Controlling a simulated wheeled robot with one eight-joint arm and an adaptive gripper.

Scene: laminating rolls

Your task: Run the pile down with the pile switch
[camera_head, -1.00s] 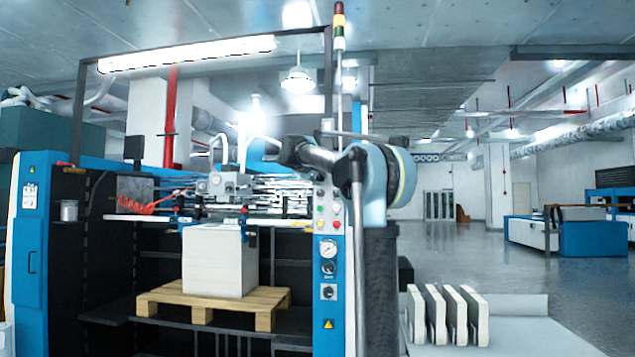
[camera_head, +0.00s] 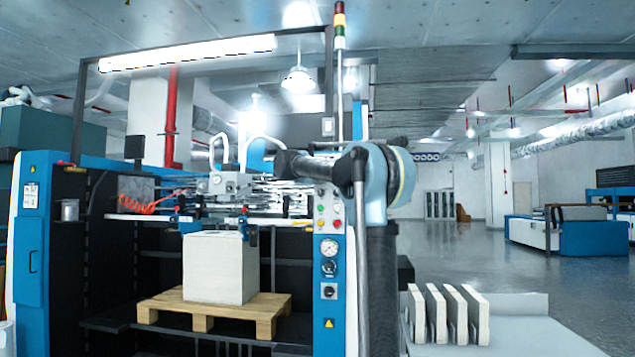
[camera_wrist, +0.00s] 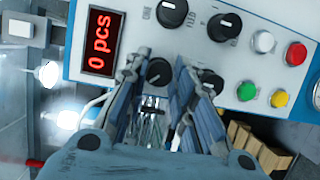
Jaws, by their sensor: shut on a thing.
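In the wrist view my gripper (camera_wrist: 158,105) has its two fingers on either side of a small black knob (camera_wrist: 158,72) on the control panel and is shut on it. The knob is the pile switch, as the pile is moving; its label is hidden. In the head view the pile (camera_head: 215,268), a white block of sheets, stands upright on a wooden pallet (camera_head: 165,308) inside the blue machine. A gap shows between the pile's top and the feeder head (camera_head: 228,186). My gripper itself is hidden in the head view.
The panel has a red display (camera_wrist: 102,42) reading 0 pcs, other black knobs (camera_wrist: 223,26), and white, red, green and yellow buttons close to my right finger. Several white stacks (camera_head: 450,315) stand at the right. Open floor lies beyond them.

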